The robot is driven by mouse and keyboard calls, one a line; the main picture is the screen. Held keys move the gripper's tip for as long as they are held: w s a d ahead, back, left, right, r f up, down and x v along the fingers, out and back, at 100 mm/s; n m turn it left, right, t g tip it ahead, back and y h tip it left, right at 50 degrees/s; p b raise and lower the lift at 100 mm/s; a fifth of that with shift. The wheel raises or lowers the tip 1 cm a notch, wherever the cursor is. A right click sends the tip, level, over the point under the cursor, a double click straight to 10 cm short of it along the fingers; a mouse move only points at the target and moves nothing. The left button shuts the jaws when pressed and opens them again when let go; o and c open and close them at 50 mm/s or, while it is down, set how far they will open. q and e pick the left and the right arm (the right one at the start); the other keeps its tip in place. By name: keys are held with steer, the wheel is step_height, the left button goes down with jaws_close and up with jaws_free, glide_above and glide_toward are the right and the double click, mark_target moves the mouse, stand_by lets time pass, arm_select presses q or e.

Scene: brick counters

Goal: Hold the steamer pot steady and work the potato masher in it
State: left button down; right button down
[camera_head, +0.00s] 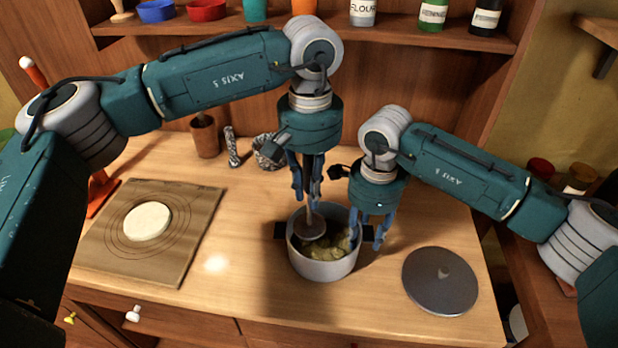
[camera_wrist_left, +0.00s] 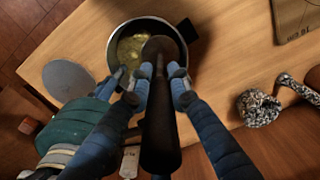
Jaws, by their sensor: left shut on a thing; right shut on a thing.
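The grey steamer pot (camera_head: 322,268) stands on the wooden counter with yellowish chunks (camera_head: 340,243) inside. The potato masher (camera_head: 311,230) is upright in the pot, its round plate over the left part of the contents. Whether the plate touches the chunks is not clear. My left gripper (camera_head: 308,192) is shut on the masher's dark handle, above the pot; the handle also shows in the left wrist view (camera_wrist_left: 160,125). My right gripper (camera_head: 370,238) is shut at the pot's right side, where its fingers hide the handle. The pot's left handle (camera_head: 281,231) is free.
A grey lid (camera_head: 440,281) lies right of the pot. A board (camera_head: 181,246) with a round of dough (camera_head: 147,221) lies at left. Bare counter lies between board and pot.

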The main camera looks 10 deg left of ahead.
mark_target(310, 224)
arm_select(q)
steer(key=shift+f, duration=3.2)
steer(key=shift+f, duration=0.15)
steer(key=shift+f, duration=0.95)
steer(key=shift+r, duration=1.05)
steer(key=shift+f, duration=1.05)
steer(key=shift+r, duration=0.15)
